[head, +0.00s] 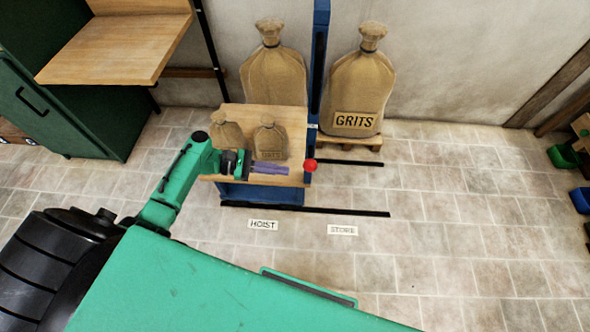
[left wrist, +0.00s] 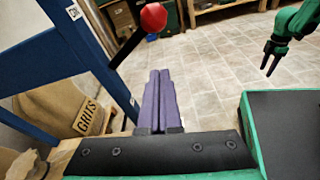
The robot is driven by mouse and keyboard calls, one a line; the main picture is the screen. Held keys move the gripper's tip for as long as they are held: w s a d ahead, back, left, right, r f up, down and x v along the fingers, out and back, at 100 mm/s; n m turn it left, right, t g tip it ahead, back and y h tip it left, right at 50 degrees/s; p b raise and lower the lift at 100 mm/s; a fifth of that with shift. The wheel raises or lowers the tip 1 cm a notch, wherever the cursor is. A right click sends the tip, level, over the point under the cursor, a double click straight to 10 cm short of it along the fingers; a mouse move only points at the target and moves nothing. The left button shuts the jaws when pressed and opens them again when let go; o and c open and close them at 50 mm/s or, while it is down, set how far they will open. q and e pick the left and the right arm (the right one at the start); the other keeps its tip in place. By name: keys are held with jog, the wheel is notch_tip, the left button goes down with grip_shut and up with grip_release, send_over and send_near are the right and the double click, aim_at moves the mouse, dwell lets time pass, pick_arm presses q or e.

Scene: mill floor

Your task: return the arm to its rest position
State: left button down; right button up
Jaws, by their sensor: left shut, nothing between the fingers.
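My left arm comes in from the left in the head view. My left gripper (head: 288,171) is shut and empty, its purple fingers together, over the front part of the hoist's wooden platform (head: 240,114). Its tips point right toward a red knob (head: 311,165) on the hoist, with a small gap between as it looks from here. In the left wrist view the shut fingers (left wrist: 160,73) point away from me, and the red knob (left wrist: 153,18) shows beyond their tips. My right gripper (left wrist: 270,66) hangs at the upper right of that view, small and dark.
Two small sacks (head: 270,138) stand on the platform close behind my left gripper. A blue hoist post (head: 320,60) rises beside it. A big GRITS sack (head: 360,85) stands on a pallet behind right. A wooden shelf (head: 115,50) is at upper left.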

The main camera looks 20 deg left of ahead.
pick_arm(q)
jog(key=v, duration=0.2)
jog(key=shift+a, duration=0.4)
pick_arm(e)
jog(key=shift+d, duration=0.5)
jog(key=shift+a, duration=0.1)
